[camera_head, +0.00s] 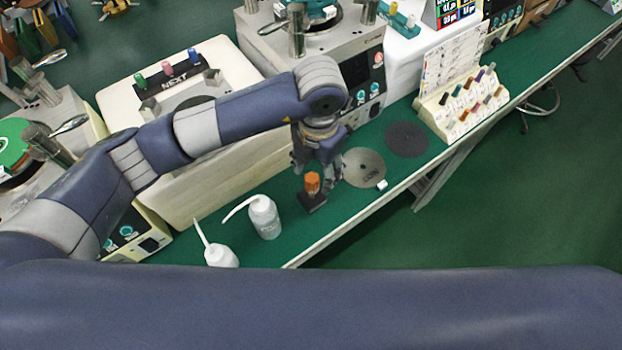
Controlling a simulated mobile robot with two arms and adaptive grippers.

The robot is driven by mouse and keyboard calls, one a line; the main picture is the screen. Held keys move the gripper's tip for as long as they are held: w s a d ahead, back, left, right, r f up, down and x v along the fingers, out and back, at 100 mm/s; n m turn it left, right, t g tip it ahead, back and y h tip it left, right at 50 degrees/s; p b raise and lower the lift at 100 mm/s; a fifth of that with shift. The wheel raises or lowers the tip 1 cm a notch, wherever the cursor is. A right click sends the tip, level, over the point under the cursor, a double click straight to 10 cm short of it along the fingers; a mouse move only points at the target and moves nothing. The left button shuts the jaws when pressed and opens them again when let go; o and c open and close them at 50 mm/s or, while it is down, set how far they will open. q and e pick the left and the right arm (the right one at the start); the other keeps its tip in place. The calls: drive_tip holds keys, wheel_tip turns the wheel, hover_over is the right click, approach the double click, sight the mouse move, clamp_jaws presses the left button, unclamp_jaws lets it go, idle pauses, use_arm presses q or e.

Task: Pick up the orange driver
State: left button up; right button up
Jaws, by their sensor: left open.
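The orange driver (312,181) stands upright near the front edge of the green bench, its orange handle on top and a dark block-like base (313,201) under it. My left gripper (316,168) hangs from the arm that comes in from the left, pointing down just above and behind the orange handle. Its fingers are open, and I cannot tell from this angle whether they straddle the handle. My right gripper is not in view.
Two white wash bottles (264,216) and (221,256) stand left of the driver. A grey disc (363,167), a small white block (382,185) and a dark disc (407,139) lie to the right. Lapping machines (340,45) stand behind. The bench edge is close in front.

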sight(312, 177)
use_arm(q)
drive_tip(key=shift+a+f, duration=0.1)
drive_tip(key=shift+f, duration=0.25)
drive_tip(key=f, duration=0.1)
drive_tip(key=f+p, duration=0.1)
drive_tip(key=f, duration=0.1)
drive_tip(key=f+p, duration=0.1)
drive_tip(key=f, duration=0.1)
drive_tip(key=shift+a, duration=0.4)
drive_tip(key=shift+w+f, duration=0.1)
drive_tip(key=shift+f, duration=0.05)
drive_tip(key=c, duration=1.2)
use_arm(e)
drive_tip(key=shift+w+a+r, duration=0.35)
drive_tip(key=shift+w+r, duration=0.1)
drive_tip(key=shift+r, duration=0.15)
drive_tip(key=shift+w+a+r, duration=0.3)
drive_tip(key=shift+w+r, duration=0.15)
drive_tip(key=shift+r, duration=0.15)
